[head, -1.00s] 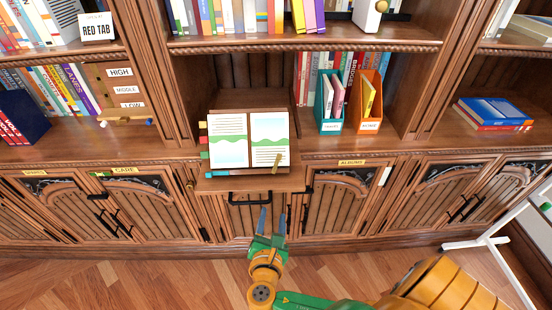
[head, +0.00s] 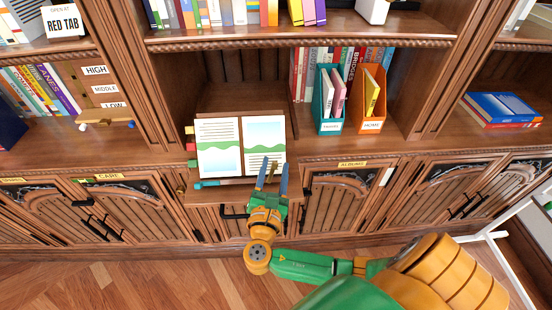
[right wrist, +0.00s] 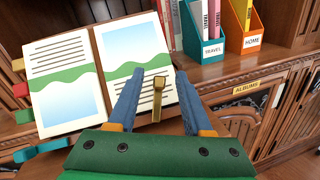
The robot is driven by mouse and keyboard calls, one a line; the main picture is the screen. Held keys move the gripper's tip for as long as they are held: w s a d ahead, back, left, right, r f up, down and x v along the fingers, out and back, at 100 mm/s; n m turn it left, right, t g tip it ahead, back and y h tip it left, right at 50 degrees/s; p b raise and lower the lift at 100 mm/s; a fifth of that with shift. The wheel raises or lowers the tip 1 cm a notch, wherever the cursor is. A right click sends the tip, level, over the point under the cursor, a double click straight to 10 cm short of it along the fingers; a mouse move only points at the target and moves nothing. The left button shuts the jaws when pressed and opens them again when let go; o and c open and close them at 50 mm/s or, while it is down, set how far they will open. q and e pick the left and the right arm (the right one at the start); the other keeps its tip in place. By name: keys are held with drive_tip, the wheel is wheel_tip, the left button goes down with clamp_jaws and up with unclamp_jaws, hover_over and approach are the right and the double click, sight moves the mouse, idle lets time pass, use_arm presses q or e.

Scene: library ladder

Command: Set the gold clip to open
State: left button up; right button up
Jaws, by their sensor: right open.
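The gold clip (right wrist: 157,100) is at the lower part of the right-hand page of an open book (right wrist: 62,80). In the head view the clip (head: 273,169) is small and partly lost between my fingers. The book (head: 218,150) rests tilted on a wooden stand in the middle bay. My right gripper (head: 273,166) is open at the lower edge of the right page. In the right wrist view its two blue fingers (right wrist: 158,76) lie on either side of the clip, with a gap to each. I cannot tell whether they touch the page. My left gripper is out of view.
Coloured tabs (right wrist: 20,90) stick out from the book's left edge. A teal file box (head: 328,115) and an orange file box (head: 369,112) stand to the right. Cupboard doors (head: 341,210) lie below. A white frame (head: 500,245) stands at the right.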

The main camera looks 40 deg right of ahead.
sight(289, 190)
drive_tip(key=shift+w+d+r, duration=0.1)
drive_tip(key=shift+w+d, duration=0.3)
drive_tip(key=shift+d, duration=0.05)
drive_tip(key=shift+w+d+f, duration=0.2)
drive_tip(key=shift+w+d, duration=0.1)
drive_tip(key=shift+w, duration=0.1)
drive_tip(key=shift+a, duration=0.1)
clamp_jaws()
